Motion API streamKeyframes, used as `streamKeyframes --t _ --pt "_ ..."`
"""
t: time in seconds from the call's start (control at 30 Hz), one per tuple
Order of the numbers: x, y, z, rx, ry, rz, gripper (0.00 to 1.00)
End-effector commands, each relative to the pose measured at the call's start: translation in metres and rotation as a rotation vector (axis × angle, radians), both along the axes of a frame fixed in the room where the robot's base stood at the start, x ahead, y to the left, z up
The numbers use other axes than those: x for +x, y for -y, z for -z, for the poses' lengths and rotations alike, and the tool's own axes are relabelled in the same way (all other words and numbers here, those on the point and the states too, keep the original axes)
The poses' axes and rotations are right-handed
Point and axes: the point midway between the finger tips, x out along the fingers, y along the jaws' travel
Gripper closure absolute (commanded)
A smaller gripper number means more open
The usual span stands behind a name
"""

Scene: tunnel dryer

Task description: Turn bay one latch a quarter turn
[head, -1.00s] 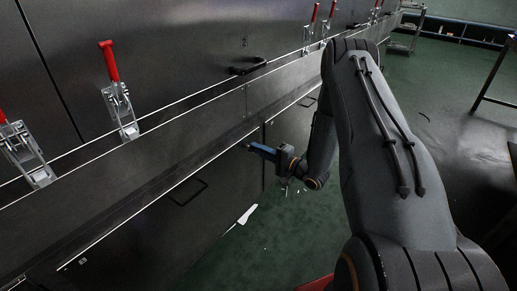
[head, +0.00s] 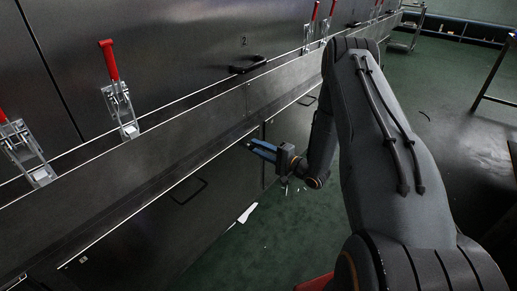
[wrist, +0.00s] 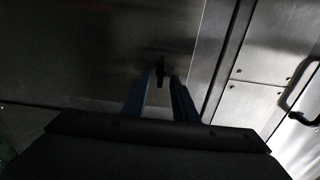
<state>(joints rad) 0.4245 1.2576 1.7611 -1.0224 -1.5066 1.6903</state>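A small dark latch (wrist: 160,68) stands upright on the grey metal panel in the wrist view. My gripper (wrist: 161,78) points at it with two blue fingers apart, one on each side of its lower part as seen from the wrist. I cannot tell whether either finger touches it. In the head view my gripper (head: 250,145) is open, close to the lower front of the long steel dryer (head: 150,160). The latch cannot be made out clearly there.
Red-handled toggle clamps (head: 115,88) stand along the dryer ledge. A black handle (head: 248,66) sits below a number 2. Lower panels carry thin handles (head: 190,192); the wrist view shows another handle (wrist: 300,95) at right.

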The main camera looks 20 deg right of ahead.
Motion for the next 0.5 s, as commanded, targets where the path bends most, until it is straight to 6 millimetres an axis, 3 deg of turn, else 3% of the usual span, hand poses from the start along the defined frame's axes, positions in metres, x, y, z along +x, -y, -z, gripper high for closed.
streamKeyframes --t 0.5 --pt "-0.057 0.04 0.0 0.001 -0.001 0.003 0.74"
